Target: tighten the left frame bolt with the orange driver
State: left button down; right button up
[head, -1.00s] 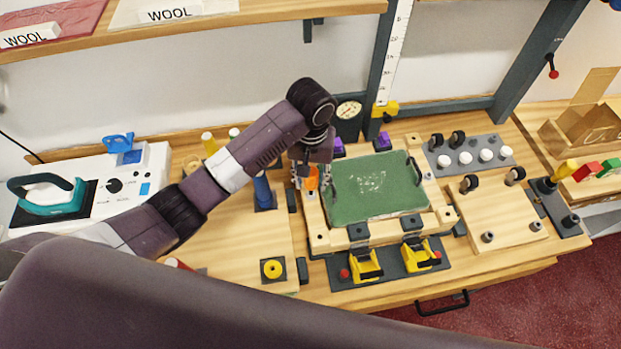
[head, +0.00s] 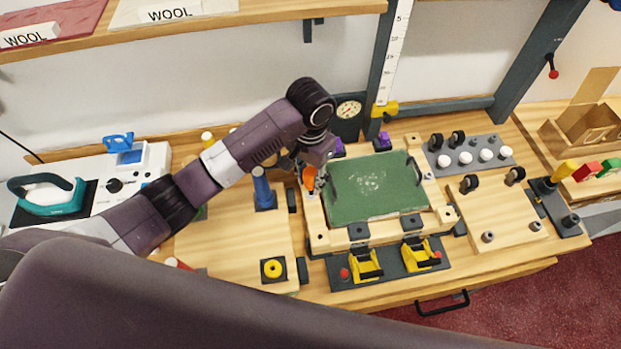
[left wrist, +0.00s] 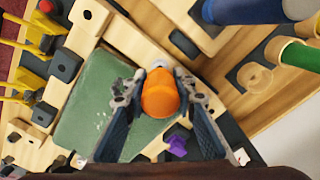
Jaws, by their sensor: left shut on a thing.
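The orange driver (head: 309,178) stands at the left side of the wooden frame (head: 338,239), which surrounds a green panel (head: 370,190). My left gripper (head: 307,174) is shut on the driver's handle. In the left wrist view the orange handle (left wrist: 160,94) sits between the two fingers of the left gripper (left wrist: 158,88), seen from above, beside the green panel (left wrist: 95,105). The left frame bolt is not visible; the driver and gripper cover that area, and I cannot tell whether the driver's tip is seated on it. My right gripper is not in view.
A blue-handled tool (head: 262,188) stands close left of the frame. Yellow toggle clamps (head: 365,265) sit in front, purple blocks (head: 383,141) behind. A bolt board (head: 470,155) lies to the right, an iron (head: 50,197) at far left.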

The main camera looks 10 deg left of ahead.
pick_arm(q)
jog(key=m, duration=0.5)
jog(key=shift+w+a, duration=0.1)
jog(key=m, duration=0.4)
jog(key=c, duration=1.8)
grip_release()
